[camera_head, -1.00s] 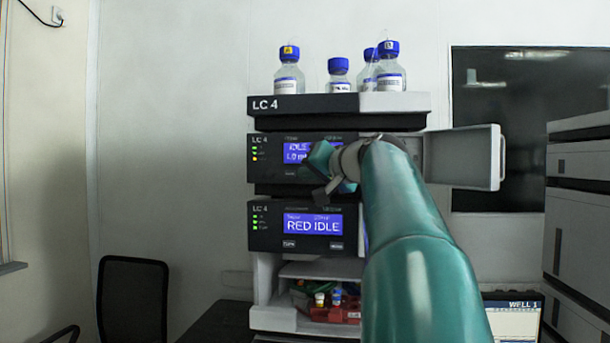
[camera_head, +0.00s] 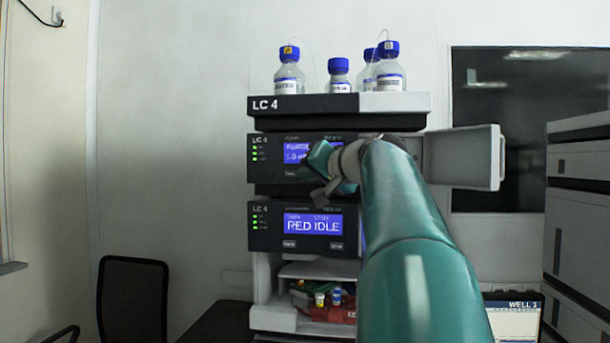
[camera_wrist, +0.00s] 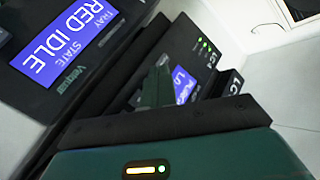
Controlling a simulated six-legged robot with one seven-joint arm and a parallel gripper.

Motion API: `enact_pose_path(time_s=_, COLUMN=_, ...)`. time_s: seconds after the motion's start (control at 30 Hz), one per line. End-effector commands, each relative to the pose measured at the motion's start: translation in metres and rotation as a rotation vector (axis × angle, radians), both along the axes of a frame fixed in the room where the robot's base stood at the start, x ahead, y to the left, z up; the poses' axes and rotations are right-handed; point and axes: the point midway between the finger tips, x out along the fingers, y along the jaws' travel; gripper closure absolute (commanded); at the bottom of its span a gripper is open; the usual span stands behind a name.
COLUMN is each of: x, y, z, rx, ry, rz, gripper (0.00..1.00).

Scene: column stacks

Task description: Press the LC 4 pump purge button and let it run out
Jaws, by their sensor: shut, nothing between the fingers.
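The LC 4 pump (camera_head: 262,170) is the upper display module in the stack. Its blue screen (camera_head: 296,153) is partly hidden by my arm and appears to read PURGE. In the wrist view the pump screen (camera_wrist: 181,84) shows the start of that word behind my gripper's dark fingers (camera_wrist: 157,86). The pump's three status lights (camera_head: 255,148) are green. My gripper (camera_head: 320,190) is shut and empty, close to the pump's front on its right side. I cannot tell whether it touches the panel. The purge button is not clearly visible.
The module below, with a RED IDLE screen (camera_head: 314,224), sits close under my gripper. An open door panel (camera_head: 464,157) sticks out right of the pump. Blue-capped bottles (camera_head: 289,70) stand on top of the stack. A dark chair (camera_head: 133,290) is at lower left.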

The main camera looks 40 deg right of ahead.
Motion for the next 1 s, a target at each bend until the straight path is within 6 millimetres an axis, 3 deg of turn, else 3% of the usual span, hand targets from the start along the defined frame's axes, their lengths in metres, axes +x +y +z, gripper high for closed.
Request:
enact_pose_path(time_s=0.33, x=-0.001, y=0.003, z=0.000, rx=-0.001, ry=0.000, rz=0.001, gripper=1.00)
enact_pose_path(time_s=0.8, x=-0.026, y=0.036, z=0.000, rx=-0.003, ry=0.001, rz=0.001, gripper=1.00)
enact_pose_path(time_s=1.0, x=-0.031, y=0.041, z=0.000, rx=-0.001, ry=0.000, rz=0.002, gripper=1.00)
